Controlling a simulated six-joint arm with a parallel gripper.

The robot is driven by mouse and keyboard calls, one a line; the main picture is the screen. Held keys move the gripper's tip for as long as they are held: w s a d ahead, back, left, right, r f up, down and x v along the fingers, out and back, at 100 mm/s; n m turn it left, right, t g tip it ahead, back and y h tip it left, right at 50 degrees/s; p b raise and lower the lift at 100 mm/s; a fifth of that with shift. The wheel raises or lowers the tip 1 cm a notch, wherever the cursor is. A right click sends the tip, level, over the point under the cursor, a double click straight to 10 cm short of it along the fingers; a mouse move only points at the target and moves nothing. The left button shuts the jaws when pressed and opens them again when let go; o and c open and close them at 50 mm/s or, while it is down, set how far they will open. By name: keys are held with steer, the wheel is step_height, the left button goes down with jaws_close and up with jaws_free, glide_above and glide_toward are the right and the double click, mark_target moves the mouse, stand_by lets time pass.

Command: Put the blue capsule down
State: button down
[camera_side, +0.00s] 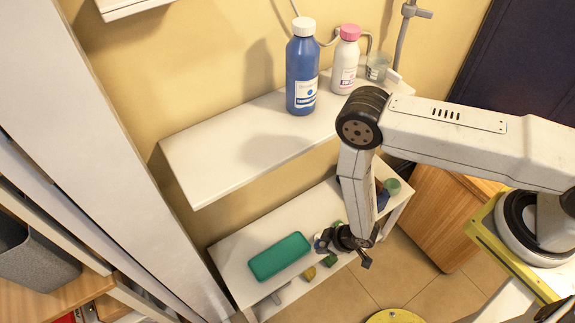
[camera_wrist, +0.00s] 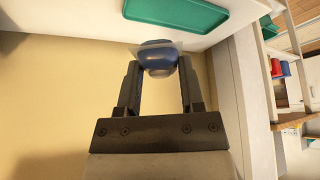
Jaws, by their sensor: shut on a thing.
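The blue capsule (camera_wrist: 158,63) sits between the two black fingers of my gripper (camera_wrist: 160,66) in the wrist view, with a pale translucent band around it. My gripper is shut on it. In the side view my gripper (camera_side: 345,240) is low, over the front edge of the lower shelf (camera_side: 232,250), just right of the green tray. The capsule is small and partly hidden there. I cannot tell its exact height above the shelf.
A green tray (camera_side: 280,257) lies on the lower shelf and also shows in the wrist view (camera_wrist: 176,13). Small yellow (camera_side: 309,273) and green (camera_side: 330,260) pieces lie near my gripper. A blue bottle (camera_side: 301,72) and a pink-capped white bottle (camera_side: 346,65) stand on the upper shelf (camera_side: 230,142).

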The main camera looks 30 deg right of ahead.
steer(key=s+a+n+g+y, duration=0.1)
steer(key=s+a+n, duration=0.2)
steer(key=a, duration=0.2)
steer(key=shift+a+r, duration=0.15)
steer(key=shift+a, duration=0.05)
glide_toward(267, 262)
steer(key=shift+w+a+f, duration=0.75)
steer(key=shift+w, duration=0.1)
steer(key=shift+f, duration=0.1)
stand_by(0.5)
steer(key=shift+w+a+f, duration=0.15)
steer(key=shift+w+f, duration=0.15)
steer(key=shift+f, duration=1.45)
steer(key=shift+f, duration=0.1)
